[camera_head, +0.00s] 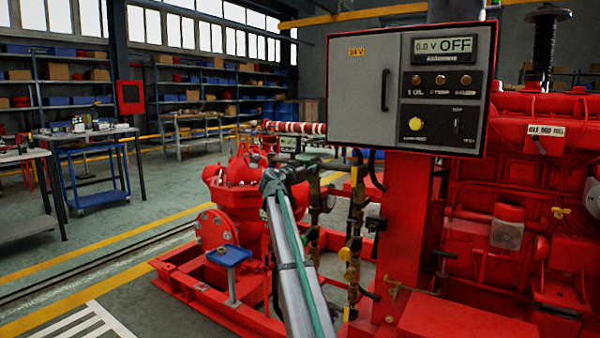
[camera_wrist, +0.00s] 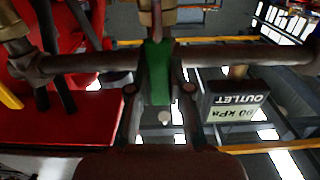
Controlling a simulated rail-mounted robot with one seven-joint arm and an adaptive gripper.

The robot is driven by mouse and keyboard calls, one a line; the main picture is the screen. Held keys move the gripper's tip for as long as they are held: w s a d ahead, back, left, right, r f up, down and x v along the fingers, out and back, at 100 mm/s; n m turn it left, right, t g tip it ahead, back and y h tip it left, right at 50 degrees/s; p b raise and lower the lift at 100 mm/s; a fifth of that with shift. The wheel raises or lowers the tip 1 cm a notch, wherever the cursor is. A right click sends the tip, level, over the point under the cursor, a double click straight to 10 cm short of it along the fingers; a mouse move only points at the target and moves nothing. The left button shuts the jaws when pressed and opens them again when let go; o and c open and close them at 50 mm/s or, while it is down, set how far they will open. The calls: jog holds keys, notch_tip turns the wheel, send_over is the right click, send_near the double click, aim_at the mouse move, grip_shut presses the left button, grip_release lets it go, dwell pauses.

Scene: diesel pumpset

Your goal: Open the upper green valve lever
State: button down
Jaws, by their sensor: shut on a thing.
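The green valve lever (camera_wrist: 157,72) shows in the middle of the wrist view, running up the picture to a brass fitting (camera_wrist: 157,14). It lies across a dark horizontal pipe (camera_wrist: 85,61). My gripper (camera_wrist: 159,88) is shut on the lever, one dark finger on each side. In the head view, my gripper (camera_head: 296,172) is at the brass pipework left of the control cabinet. The lever cannot be made out there, and my arm hides part of the pipework.
A grey control cabinet (camera_head: 405,90) reading OFF stands close to the right of my gripper. An OUTLET display (camera_wrist: 237,107) is beside the lever. The red pump (camera_head: 238,190) is at the left. Thin vertical pipes with brass valves (camera_head: 351,255) stand below.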

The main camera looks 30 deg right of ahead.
jog(key=c, duration=1)
grip_release()
jog(key=shift+c, duration=0.2)
jog(key=shift+s+a, duration=0.1)
jog(key=v, duration=1.1)
jog(key=shift+s+a, duration=0.2)
jog(key=shift+a, duration=0.15)
